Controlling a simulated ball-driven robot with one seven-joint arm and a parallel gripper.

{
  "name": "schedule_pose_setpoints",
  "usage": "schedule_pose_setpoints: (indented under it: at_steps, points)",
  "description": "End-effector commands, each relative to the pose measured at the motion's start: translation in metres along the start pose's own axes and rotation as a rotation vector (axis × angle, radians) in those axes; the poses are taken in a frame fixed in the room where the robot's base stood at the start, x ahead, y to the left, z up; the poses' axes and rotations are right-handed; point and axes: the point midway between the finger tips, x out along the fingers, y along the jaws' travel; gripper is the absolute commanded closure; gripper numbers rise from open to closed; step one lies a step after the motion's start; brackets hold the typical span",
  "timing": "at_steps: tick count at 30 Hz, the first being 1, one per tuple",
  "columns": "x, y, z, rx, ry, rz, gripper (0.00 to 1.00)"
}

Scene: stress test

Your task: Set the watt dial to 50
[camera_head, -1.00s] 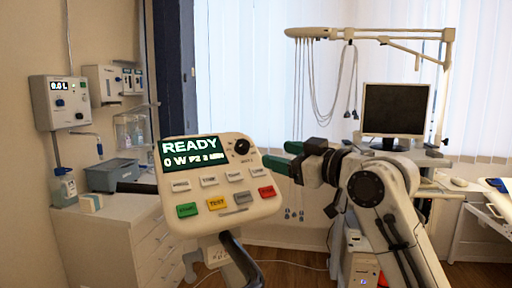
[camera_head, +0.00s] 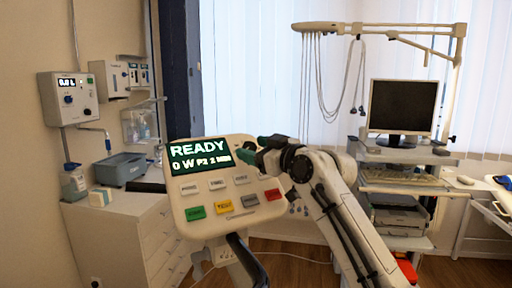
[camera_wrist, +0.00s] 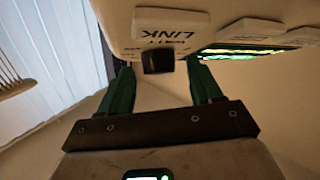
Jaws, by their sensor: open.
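The console (camera_head: 225,225) is a pale, tilted panel with a dark screen (camera_head: 199,156) reading READY and 0 W. My gripper (camera_head: 256,148) has green fingers and is at the console's upper right corner, covering the watt dial there. In the wrist view the watt dial (camera_wrist: 158,61) is a dark, block-like knob on the pale panel. It sits between the tips of my open fingers, with a visible gap on each side. The dial's pointer and scale cannot be read.
A cabinet (camera_head: 120,235) stands at left. A cart with a monitor (camera_head: 403,106) stands at right.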

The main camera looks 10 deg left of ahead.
Motion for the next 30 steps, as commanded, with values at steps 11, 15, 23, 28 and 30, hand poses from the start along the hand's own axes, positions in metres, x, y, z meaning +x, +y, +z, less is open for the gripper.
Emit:
schedule_pose_setpoints:
  at_steps: [11, 15, 23, 28, 30]
  points:
    - [0.0001, 0.0, 0.0004, 0.0, 0.0, 0.0, 0.5]
    - [0.0, 0.0, 0.0004, 0.0, 0.0, 0.0, 0.63]
    - [0.0, 0.0001, 0.0005, 0.0, 0.0, 0.0, 0.88]
    - [0.0001, -0.0002, 0.0004, 0.002, -0.001, 0.002, 0.91]
    - [0.0002, -0.0005, 0.0005, 0.007, -0.002, 0.008, 0.91]
